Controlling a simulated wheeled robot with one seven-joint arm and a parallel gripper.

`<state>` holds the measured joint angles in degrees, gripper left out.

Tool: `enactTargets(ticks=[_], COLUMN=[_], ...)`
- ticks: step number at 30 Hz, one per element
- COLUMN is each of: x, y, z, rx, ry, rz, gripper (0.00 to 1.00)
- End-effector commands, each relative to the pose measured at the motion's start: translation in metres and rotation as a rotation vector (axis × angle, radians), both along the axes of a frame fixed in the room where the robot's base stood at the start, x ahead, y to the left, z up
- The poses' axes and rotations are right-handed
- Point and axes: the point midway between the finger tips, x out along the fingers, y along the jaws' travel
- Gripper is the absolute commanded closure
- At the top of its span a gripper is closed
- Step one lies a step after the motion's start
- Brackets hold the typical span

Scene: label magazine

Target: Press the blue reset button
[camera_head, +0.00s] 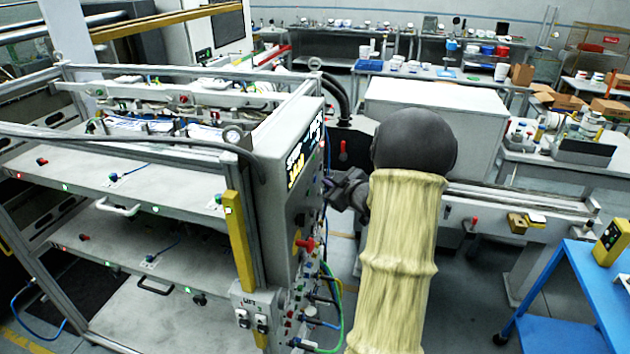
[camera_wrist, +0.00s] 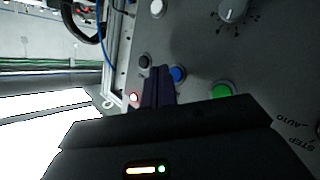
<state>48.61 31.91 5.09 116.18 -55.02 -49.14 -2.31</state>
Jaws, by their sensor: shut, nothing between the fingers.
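The blue button (camera_wrist: 178,74) shows in the wrist view on a grey control panel (camera_wrist: 190,35). My gripper (camera_wrist: 160,70) is shut and empty, with its dark fingertips just left of the blue button in the picture and partly over its edge. I cannot tell whether the fingertips touch the button or the panel. In the head view my gripper (camera_head: 340,190) is at the side face of the control box (camera_head: 285,180). The blue button cannot be made out there.
Around the blue button are a black button (camera_wrist: 145,60), a green button (camera_wrist: 222,90), a white button (camera_wrist: 157,8), a lit red one (camera_wrist: 133,97) and a rotary knob (camera_wrist: 233,10).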

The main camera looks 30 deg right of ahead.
Motion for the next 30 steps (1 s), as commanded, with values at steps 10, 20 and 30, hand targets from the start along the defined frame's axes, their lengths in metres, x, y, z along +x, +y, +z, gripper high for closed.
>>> enactTargets(ticks=[10,20,30], x=[0.0000,0.0056,0.0068], y=[0.0000,0.0048,0.0055], z=[0.0000,-0.0001,0.0005], rx=[0.000,-0.001,0.000], ry=[0.000,0.000,0.000], rz=[0.000,0.002,0.000], gripper=[1.00,1.00,1.00])
